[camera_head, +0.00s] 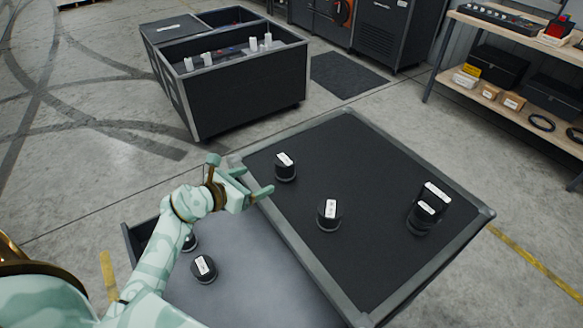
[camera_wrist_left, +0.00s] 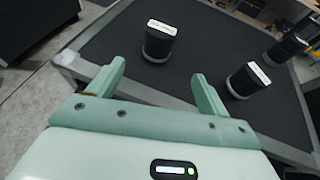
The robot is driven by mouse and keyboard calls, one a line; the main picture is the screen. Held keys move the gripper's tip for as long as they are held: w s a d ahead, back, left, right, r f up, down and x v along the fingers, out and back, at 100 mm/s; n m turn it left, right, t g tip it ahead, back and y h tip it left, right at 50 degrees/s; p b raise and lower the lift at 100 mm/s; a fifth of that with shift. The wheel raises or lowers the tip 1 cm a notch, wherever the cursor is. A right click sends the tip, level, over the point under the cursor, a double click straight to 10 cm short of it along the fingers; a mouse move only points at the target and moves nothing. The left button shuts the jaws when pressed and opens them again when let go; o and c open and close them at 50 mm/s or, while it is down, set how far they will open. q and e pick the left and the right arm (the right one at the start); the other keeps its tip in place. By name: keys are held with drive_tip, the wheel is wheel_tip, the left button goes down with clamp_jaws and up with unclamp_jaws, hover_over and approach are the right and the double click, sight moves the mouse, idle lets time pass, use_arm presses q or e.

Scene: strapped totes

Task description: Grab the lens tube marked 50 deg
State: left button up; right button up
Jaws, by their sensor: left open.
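Several black lens tubes with white labels stand on the dark top of a tote (camera_head: 360,150). One tube (camera_head: 285,167) is near its left corner, another (camera_head: 329,214) is near the middle, and a close pair (camera_head: 428,207) is at the right. The label print is too small to read, so I cannot tell which is marked 50 deg. My left gripper (camera_head: 240,176) is open and empty, just left of the left-corner tube. In the left wrist view that tube (camera_wrist_left: 159,42) stands beyond and between the open fingers (camera_wrist_left: 158,85). The right gripper is out of view.
A lower grey tray (camera_head: 245,295) at the front left holds another tube (camera_head: 204,269) and one partly hidden by my arm. A black divided tote (camera_head: 235,85) stands behind. Wooden shelves (camera_head: 520,75) are at the right. The tote has a raised grey rim.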

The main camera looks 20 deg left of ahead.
sight(279, 171)
use_arm(q)
drive_tip(key=b+x, duration=0.1)
drive_tip(key=x, duration=0.9)
drive_tip(key=shift+b, duration=0.4)
drive_tip(key=x, duration=0.1)
drive_tip(key=b+x, duration=0.1)
drive_tip(key=x, duration=0.3)
drive_tip(key=shift+w+r+b, duration=0.2)
drive_tip(key=shift+w+b, duration=0.1)
drive_tip(key=shift+r, duration=0.1)
drive_tip(key=shift+c, duration=0.7)
drive_tip(key=c, duration=1)
drive_tip(key=shift+c, duration=0.6)
drive_tip(key=shift+r, duration=0.15)
